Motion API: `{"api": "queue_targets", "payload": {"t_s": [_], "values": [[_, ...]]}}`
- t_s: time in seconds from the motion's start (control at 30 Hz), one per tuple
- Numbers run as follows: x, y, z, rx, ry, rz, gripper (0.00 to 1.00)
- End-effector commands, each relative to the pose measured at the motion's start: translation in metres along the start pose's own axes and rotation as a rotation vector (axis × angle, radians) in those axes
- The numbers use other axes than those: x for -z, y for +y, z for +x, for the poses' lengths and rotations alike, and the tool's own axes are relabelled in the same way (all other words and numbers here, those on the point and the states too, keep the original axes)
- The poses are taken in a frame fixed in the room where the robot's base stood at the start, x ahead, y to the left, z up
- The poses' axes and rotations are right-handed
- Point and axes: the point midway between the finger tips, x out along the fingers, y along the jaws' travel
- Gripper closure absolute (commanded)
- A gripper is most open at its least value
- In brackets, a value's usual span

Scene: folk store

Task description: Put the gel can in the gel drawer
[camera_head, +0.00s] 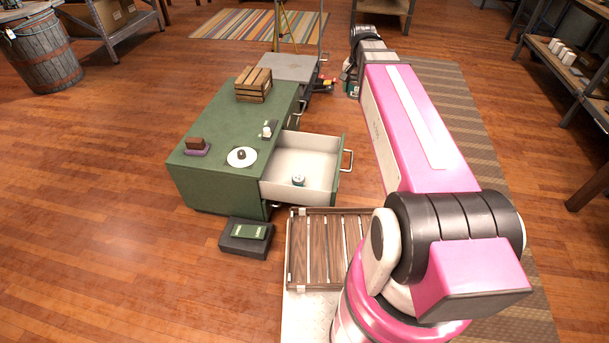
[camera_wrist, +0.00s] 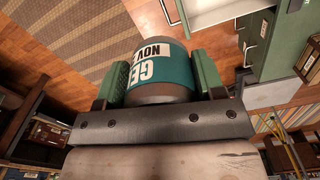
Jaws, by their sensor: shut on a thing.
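The gel can (camera_wrist: 155,62) has a teal label with a white patch and partly visible letters reading "GE" and "NOV". My gripper (camera_wrist: 160,78) is shut on it, with one green finger on each side. In the head view my gripper (camera_head: 351,80) is at the far end of my arm, to the right of the green cabinet (camera_head: 222,125), and the can is mostly hidden there. A pale drawer (camera_head: 312,160) stands open from the cabinet, with a small round can (camera_head: 298,180) inside. No drawer label is readable.
On the cabinet top are a wooden crate (camera_head: 254,85), a white plate (camera_head: 241,163) with a dark item, a small bottle (camera_head: 267,130) and a brown block (camera_head: 196,143). Open floor lies left.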

Motion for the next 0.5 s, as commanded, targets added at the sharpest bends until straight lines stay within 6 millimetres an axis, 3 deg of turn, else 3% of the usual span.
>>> {"api": "queue_targets", "payload": {"t_s": [0.2, 0.5], "values": [[0.030, -0.035, 0.057, -0.002, -0.004, 0.310, 0.65], [0.057, -0.079, 0.140, -0.002, -0.004, 0.741, 0.65]]}}
